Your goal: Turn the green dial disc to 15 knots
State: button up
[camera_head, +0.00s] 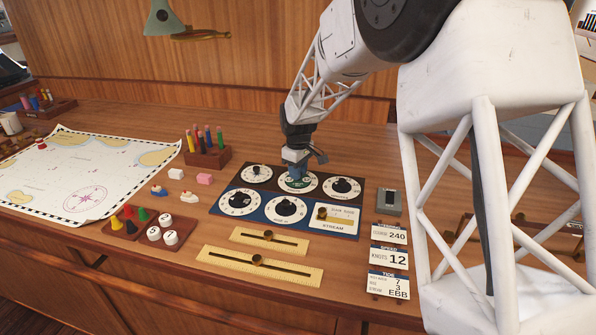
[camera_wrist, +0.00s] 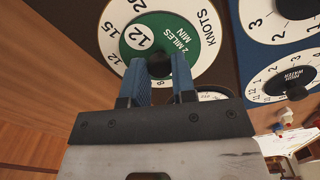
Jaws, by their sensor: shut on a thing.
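The green dial disc (camera_wrist: 185,32) sits inside a white numbered ring in the wrist view, marked "KNOTS" and "2 MILES MIN". A white round spot on it reads 12. Ring numbers 12, 15 and 20 lie to its left and above. In the head view the disc (camera_head: 296,181) is the upper middle dial of the panel, partly covered by my gripper. My gripper (camera_wrist: 161,78) points at the disc with its blue fingers on either side of a black knob (camera_wrist: 158,66) and is shut on it. The gripper also shows in the head view (camera_head: 299,172).
Black-knobbed white dials (camera_head: 341,187) surround the disc closely on the panel. A speed card (camera_head: 388,257) reading 12 knots lies to the right. Brass slide rules (camera_head: 260,265), a tray of colored pieces (camera_head: 150,226), a pen block (camera_head: 207,157) and a chart (camera_head: 85,170) lie around.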

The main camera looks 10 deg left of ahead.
jog(key=m, duration=0.4)
jog(key=shift+r, duration=0.1)
jog(key=m, duration=0.3)
jog(key=shift+m, duration=0.4)
jog(key=m, duration=0.6)
jog(key=shift+m, duration=0.3)
jog(key=o, duration=0.9)
jog(key=shift+o, duration=0.2)
jog(key=shift+r, duration=3.85)
